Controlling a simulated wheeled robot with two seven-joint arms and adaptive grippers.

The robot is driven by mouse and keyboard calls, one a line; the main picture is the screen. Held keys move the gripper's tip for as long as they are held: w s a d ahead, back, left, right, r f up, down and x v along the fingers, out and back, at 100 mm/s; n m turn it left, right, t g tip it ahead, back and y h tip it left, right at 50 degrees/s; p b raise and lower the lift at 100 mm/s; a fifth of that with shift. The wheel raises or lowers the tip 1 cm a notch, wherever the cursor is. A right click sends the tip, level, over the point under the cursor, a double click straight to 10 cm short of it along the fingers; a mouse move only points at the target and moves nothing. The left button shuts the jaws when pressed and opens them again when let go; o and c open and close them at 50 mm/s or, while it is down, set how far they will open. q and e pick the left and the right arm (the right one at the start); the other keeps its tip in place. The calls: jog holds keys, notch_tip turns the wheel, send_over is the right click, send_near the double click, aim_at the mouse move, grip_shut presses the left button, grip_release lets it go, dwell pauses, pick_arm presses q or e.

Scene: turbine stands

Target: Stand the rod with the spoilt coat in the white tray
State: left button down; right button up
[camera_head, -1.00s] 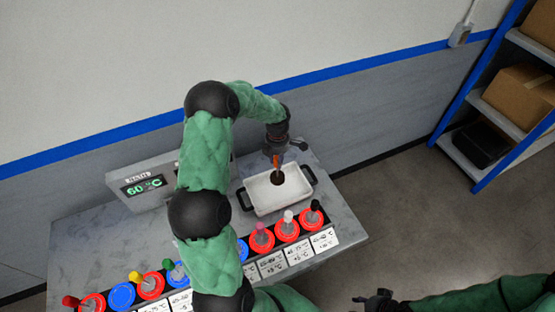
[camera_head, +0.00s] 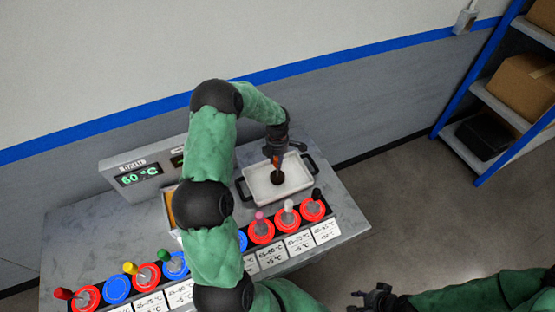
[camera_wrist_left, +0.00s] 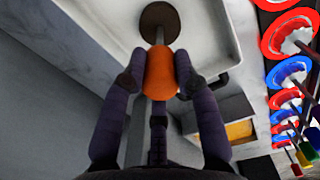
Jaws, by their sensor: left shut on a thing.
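My left gripper (camera_head: 277,155) is shut on the orange part (camera_wrist_left: 160,72) of a rod, with a finger on each side. The rod points down and ends in a dark round disc (camera_wrist_left: 160,20). In the head view the disc (camera_head: 276,178) shows inside the outline of the white tray (camera_head: 300,186), near its middle. I cannot tell whether the disc touches the tray floor. My right gripper (camera_head: 374,299) is at the bottom edge, right of the table and away from the tray; its jaws are too unclear to judge.
Several red and blue stands (camera_head: 117,289) line the table front, most holding rods with coloured knobs; white labels lie in front. A display (camera_head: 140,176) reading 60 °C stands behind. A yellowish box (camera_head: 170,208) sits partly behind my left arm. Shelves (camera_head: 500,100) stand right.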

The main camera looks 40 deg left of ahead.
pick_arm(q)
jog(key=shift+f+b, duration=0.25)
jog(key=shift+b, duration=0.1)
dwell(0.3)
jog(key=c, duration=0.9)
grip_release()
jog(key=shift+o, duration=0.2)
jog(key=shift+o, duration=0.8)
jog(key=shift+r+p, duration=1.15)
jog(key=shift+r, duration=2.35)
